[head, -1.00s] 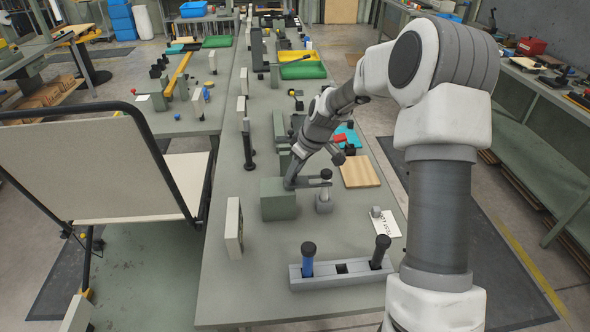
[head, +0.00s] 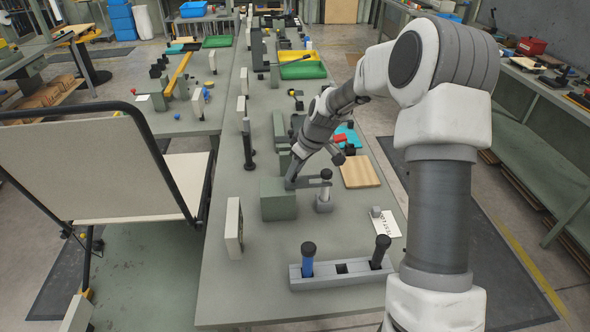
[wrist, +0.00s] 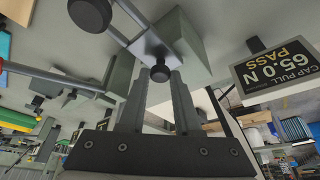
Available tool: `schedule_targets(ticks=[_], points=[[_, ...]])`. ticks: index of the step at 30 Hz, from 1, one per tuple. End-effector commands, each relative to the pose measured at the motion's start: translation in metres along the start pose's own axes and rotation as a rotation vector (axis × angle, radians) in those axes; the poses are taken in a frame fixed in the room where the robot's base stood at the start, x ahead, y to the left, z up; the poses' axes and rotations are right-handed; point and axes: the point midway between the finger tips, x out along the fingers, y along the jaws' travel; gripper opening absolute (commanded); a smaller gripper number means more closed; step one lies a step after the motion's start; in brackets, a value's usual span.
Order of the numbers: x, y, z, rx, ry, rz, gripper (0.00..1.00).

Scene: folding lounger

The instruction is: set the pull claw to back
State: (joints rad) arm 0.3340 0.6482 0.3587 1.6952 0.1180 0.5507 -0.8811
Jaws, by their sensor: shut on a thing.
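The pull claw is a grey bar (head: 312,183) on a green block (head: 280,200) on the bench; it also shows in the wrist view (wrist: 147,46). Its bar reaches right to a black-capped grey post (head: 325,196), whose black cap also shows in the wrist view (wrist: 90,13). My gripper (wrist: 161,76) is shut on the claw's black knob (wrist: 160,73), which sits between the fingertips. In the head view my gripper (head: 291,180) is at the left end of the bar, over the block, and its fingers are partly hard to make out.
A display panel (wrist: 278,72) reads "CAP PULL 65.0 N PASS"; its edge stands left of the block in the head view (head: 234,228). A grey rack (head: 340,281) with black-capped pieces is in front. A wooden board (head: 359,172) lies to the right. The folding lounger (head: 80,170) is at left.

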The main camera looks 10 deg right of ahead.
Motion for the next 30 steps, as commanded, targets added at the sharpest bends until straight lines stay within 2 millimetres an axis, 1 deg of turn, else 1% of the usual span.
schedule_targets(ticks=[14, 19, 23, 30], points=[[0.001, -0.001, -0.002, -0.001, 0.000, 0.000, 0.00], [0.011, -0.021, -0.019, -0.006, 0.002, 0.000, 0.00], [0.015, -0.034, -0.032, -0.005, 0.001, 0.000, 0.00], [0.015, -0.040, -0.037, -0.001, 0.002, -0.001, 0.00]])
